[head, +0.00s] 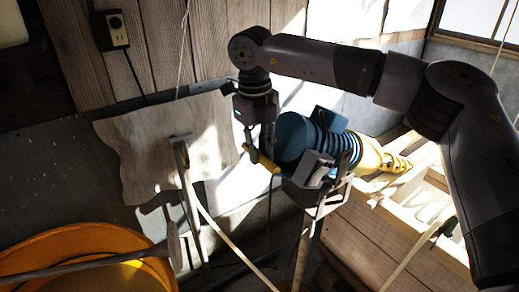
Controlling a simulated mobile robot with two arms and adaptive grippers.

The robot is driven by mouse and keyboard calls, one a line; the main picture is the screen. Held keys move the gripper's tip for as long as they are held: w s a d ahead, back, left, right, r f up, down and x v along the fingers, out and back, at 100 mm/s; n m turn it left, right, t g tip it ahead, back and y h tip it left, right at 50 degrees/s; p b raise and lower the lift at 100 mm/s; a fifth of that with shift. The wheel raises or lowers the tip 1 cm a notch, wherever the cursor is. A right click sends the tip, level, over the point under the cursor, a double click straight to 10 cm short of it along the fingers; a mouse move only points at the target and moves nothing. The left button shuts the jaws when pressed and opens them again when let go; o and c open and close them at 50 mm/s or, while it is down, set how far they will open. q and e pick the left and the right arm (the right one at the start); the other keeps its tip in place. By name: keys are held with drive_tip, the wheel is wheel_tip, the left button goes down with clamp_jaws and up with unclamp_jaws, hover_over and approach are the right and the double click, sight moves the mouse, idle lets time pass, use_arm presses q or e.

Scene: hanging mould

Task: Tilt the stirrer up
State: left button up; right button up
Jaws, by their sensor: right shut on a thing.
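The stirrer (295,137) is a blue ribbed body with a yellow section running to the right. It lies roughly lengthwise across the picture, in the middle of the head view, on a thin metal stand (307,222). A short yellow bar (265,163) sticks out at its left end. My right gripper (262,150) comes down from above at that left end and is shut on the yellow bar. The exact contact of its fingertips is partly in shadow. My left gripper is not in view.
A yellow-orange tub (85,242) stands at the lower left with a rod across it. A pale ragged sheet (165,150) and a wall socket (117,29) are at the wooden wall. Wooden boxes (370,240) stand at right. Thin cords and struts cross the lower middle.

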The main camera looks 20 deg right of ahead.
clamp_jaws()
idle(0.3)
wheel_tip(320, 180, down, 6)
drive_tip(key=s+a+b, duration=0.1)
drive_tip(key=a+b, duration=0.1)
drive_tip(key=b, duration=0.3)
drive_tip(key=shift+a+f, duration=0.25)
drive_tip(key=shift+a, duration=0.1)
drive_tip(key=shift+s, duration=0.1)
drive_tip(key=shift+o, duration=0.9)
unclamp_jaws()
drive_tip(key=shift+f, duration=0.1)
drive_tip(key=o, duration=0.5)
drive_tip(key=shift+s+a, duration=0.1)
drive_tip(key=shift+a, duration=0.2)
